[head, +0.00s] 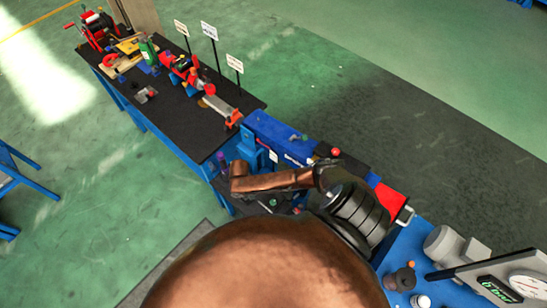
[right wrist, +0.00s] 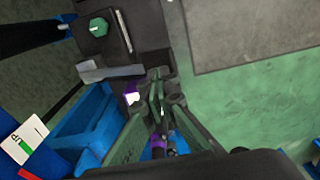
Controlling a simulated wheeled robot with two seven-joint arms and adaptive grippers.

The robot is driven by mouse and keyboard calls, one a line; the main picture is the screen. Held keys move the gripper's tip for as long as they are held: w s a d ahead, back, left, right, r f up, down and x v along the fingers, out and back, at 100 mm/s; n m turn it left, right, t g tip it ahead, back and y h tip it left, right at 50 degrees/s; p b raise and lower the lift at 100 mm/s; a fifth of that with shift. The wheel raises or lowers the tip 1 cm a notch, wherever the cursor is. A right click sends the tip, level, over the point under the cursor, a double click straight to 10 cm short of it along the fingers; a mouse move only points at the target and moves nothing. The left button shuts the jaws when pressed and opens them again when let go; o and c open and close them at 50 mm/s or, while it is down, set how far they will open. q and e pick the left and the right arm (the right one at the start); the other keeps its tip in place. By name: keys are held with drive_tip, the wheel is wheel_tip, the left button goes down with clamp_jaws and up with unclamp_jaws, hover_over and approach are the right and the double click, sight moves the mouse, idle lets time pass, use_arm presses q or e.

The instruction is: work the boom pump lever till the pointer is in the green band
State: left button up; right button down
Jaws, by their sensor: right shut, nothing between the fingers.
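My right gripper (right wrist: 160,92) is shut and empty in the right wrist view, with its dark fingers near a dark plate that carries a green knob (right wrist: 98,27) and a thin pale bar (right wrist: 124,31). In the head view my brown right arm hides much of the stand, and I cannot make out the fingers clearly. A blue boom (head: 272,130) runs along the stand. A red ball knob (head: 336,152) sits on a dark part beside it. I cannot tell which part is the pump lever. A round white dial (head: 527,285) is partly cut off at the lower right; its pointer and green band are too small to read.
A long dark-topped bench (head: 185,125) holds a red winch (head: 97,30), a green bottle (head: 147,50) and other parts. Several signs on posts stand behind it. A grey motor (head: 443,245) is on the blue stand at lower right. Open green floor lies around.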

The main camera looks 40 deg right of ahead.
drive_tip(key=shift+f+b, duration=2.9)
drive_tip(key=shift+f, duration=1.8)
wheel_tip(320, 180, up, 6)
drive_tip(key=p, duration=0.6)
drive_tip(key=shift+s+f, duration=0.1)
drive_tip(key=shift+f, duration=0.05)
wheel_tip(320, 180, up, 2)
drive_tip(key=shift+r+p, duration=0.15)
drive_tip(key=shift+p, duration=0.35)
drive_tip(key=shift+a+r, duration=0.1)
drive_tip(key=shift+r, duration=0.9)
drive_tip(key=shift+r, duration=0.15)
